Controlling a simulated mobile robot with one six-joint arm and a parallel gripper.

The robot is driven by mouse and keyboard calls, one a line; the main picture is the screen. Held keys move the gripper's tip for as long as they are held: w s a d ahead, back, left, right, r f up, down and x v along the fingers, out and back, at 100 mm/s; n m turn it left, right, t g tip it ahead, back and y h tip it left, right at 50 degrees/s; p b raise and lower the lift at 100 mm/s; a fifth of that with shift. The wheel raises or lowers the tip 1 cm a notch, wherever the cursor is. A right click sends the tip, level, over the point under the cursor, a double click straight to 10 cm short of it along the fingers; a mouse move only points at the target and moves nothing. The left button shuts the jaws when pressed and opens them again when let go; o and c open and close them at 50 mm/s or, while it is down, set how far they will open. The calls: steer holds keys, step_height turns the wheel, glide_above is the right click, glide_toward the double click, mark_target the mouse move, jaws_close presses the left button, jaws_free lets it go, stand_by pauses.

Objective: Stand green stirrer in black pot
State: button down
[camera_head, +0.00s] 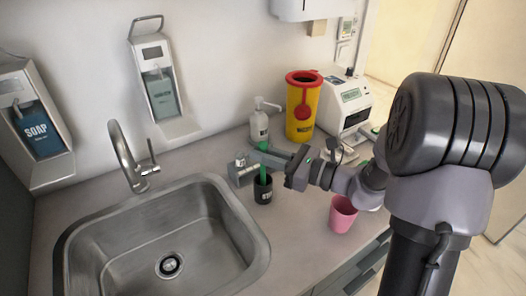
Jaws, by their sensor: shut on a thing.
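The green stirrer (263,172) is upright at the middle of the camera_head view. My gripper (250,165) is shut on it, reaching in from the right. The black pot (263,194) stands on the counter just right of the sink. The stirrer's lower end meets the pot's mouth in the picture and appears to be inside it. The gripper hides part of the stirrer's middle, and the inside of the pot is hidden.
A pink cup (342,214) stands right of the pot, below my arm. The sink (160,240) lies to the left. Counter in front of the pot is clear.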

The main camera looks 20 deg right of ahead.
steer(key=shift+f, duration=0.2)
steer(key=c, duration=1.4)
jaws_free()
steer(key=shift+o, duration=0.2)
steer(key=p+v, duration=0.4)
steer(key=v, duration=1.3)
steer(key=shift+s, duration=0.2)
